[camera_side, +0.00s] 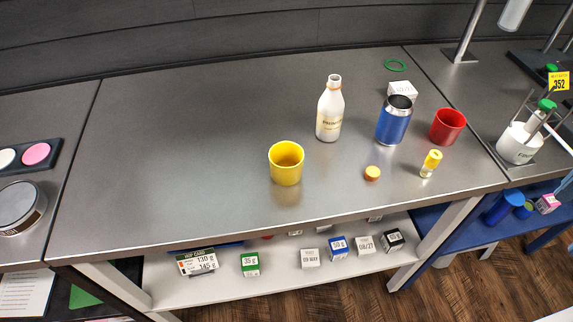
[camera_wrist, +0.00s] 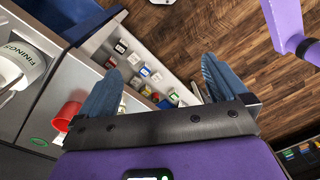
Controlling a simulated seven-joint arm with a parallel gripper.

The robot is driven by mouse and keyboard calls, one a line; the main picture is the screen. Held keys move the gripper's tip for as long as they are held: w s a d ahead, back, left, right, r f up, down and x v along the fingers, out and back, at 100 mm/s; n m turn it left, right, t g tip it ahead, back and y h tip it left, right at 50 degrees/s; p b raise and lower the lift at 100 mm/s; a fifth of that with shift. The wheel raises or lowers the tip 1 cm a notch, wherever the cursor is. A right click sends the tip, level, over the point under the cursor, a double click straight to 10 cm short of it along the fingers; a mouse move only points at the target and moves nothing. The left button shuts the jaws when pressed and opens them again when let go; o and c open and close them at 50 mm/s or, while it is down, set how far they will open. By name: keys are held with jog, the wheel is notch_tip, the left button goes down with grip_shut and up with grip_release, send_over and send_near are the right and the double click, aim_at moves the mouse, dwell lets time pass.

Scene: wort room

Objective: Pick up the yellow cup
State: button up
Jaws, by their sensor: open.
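The yellow cup (camera_side: 286,165) stands upright near the middle of the grey table (camera_side: 180,150) in the side view, its open top facing up. It does not show in the wrist view, where my gripper may be hiding it. My gripper (camera_wrist: 162,67) shows only in the wrist view, with its two blue fingers spread wide and nothing visible between them. Past the fingers I see the lower shelf and the wooden floor. My gripper is out of the side view, so its distance from the cup cannot be told.
The red cup also shows in the wrist view (camera_wrist: 67,114). The table left of the yellow cup is clear.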

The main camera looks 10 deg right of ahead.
jog(key=w+a+f+m+g+y, duration=0.15)
jog(key=a+m+g, duration=0.25)
jog(key=a+m, duration=0.4)
jog(key=m+t+y, duration=0.4)
jog(key=m+y, duration=0.8)
jog(key=m, duration=0.9)
send_near(272, 169)
jog(key=shift+h, duration=0.25)
jog(key=v, duration=0.5)
jog(key=shift+w+f, duration=0.15)
jog(key=shift+w, duration=0.05)
jog(key=shift+w+a+f, duration=0.1)
jog(key=shift+w+f, duration=0.05)
jog(key=shift+w, duration=0.05)
jog(key=x, duration=1.1)
jog(key=shift+a+f, duration=0.25)
jog(key=c, duration=1.1)
